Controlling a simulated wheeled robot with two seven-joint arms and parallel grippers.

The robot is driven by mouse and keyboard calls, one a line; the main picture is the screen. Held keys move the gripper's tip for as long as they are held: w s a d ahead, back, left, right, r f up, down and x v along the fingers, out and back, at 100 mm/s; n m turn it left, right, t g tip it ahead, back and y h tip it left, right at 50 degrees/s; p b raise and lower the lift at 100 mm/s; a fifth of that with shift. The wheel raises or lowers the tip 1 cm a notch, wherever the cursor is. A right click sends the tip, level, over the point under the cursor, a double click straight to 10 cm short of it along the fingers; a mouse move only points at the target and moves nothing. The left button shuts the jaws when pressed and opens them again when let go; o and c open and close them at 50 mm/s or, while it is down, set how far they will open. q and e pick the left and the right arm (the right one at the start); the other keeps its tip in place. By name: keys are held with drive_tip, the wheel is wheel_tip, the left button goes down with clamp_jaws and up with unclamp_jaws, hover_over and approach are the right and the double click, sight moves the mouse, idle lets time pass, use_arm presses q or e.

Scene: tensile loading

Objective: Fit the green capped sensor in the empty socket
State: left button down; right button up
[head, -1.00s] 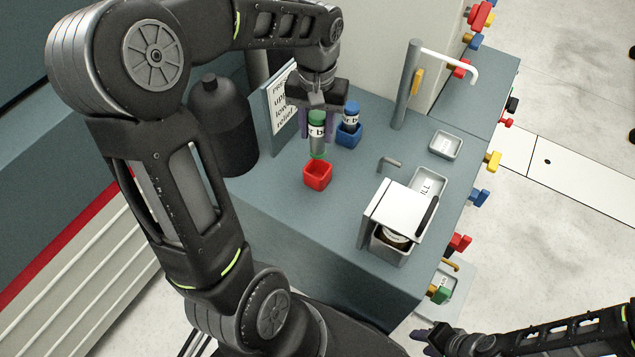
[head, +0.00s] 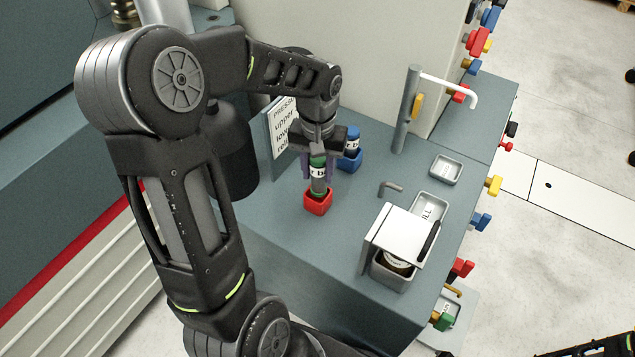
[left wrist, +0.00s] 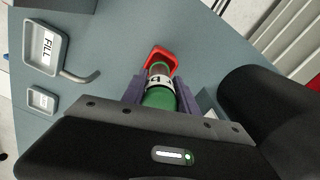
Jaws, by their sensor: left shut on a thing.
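The green capped sensor (head: 318,174), with a white lettered label, is upright between the fingers of my left gripper (head: 319,172), which is shut on it. The sensor also shows in the left wrist view (left wrist: 158,84). Its lower end is at the mouth of the red socket (head: 318,203); I cannot tell how far inside it is. The red socket also shows beyond the sensor in the left wrist view (left wrist: 164,55). A blue capped sensor (head: 352,138) stands in the blue socket (head: 349,160), just behind and right of my gripper.
A white-lidded box (head: 398,236), a FILL tray (head: 430,207) and a small tray (head: 446,170) are on the right of the bench. A bent grey peg (head: 390,187) stands between. A lettered sign (head: 283,128) and a black bottle (head: 230,150) are close on the left.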

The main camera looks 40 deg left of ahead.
sight(317, 195)
use_arm(q)
drive_tip(key=f, duration=0.4)
drive_tip(key=shift+s+f+b, duration=0.3)
drive_tip(key=shift+f, duration=0.05)
drive_tip(key=c, duration=0.9)
unclamp_jaws()
drive_tip(key=r, duration=0.4)
drive_tip(key=r+p, duration=0.1)
drive_tip(key=r, duration=0.3)
drive_tip(key=r+p, duration=0.1)
drive_tip(key=r, duration=0.3)
drive_tip(key=shift+w+r, duration=0.2)
drive_tip(key=shift+w, duration=0.05)
drive_tip(key=shift+o, duration=0.2)
